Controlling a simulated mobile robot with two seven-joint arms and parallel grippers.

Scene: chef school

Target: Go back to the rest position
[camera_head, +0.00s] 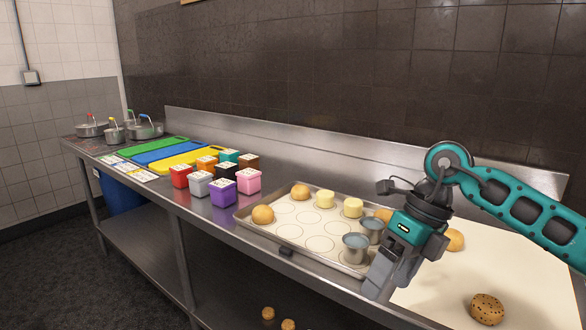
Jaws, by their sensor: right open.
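My right arm comes in from the right side. Its teal and grey right gripper (381,277) hangs fingers down over the front right corner of the baking tray (240,215). The gripper is open and I see nothing held in it, though its inner side is partly hidden. Two metal cups, one at the front (355,248) and one behind (372,230), stand on the tray just left of the gripper. My left gripper is out of view.
The tray holds round buns (263,214) and pale yellow pieces (324,199). A seeded bun (487,309) lies on the white sheet (530,275) at right. Colored boxes (222,192), cutting boards (160,152) and pots (145,130) stand left. Small brown pieces (268,313) show low down, below the tabletop.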

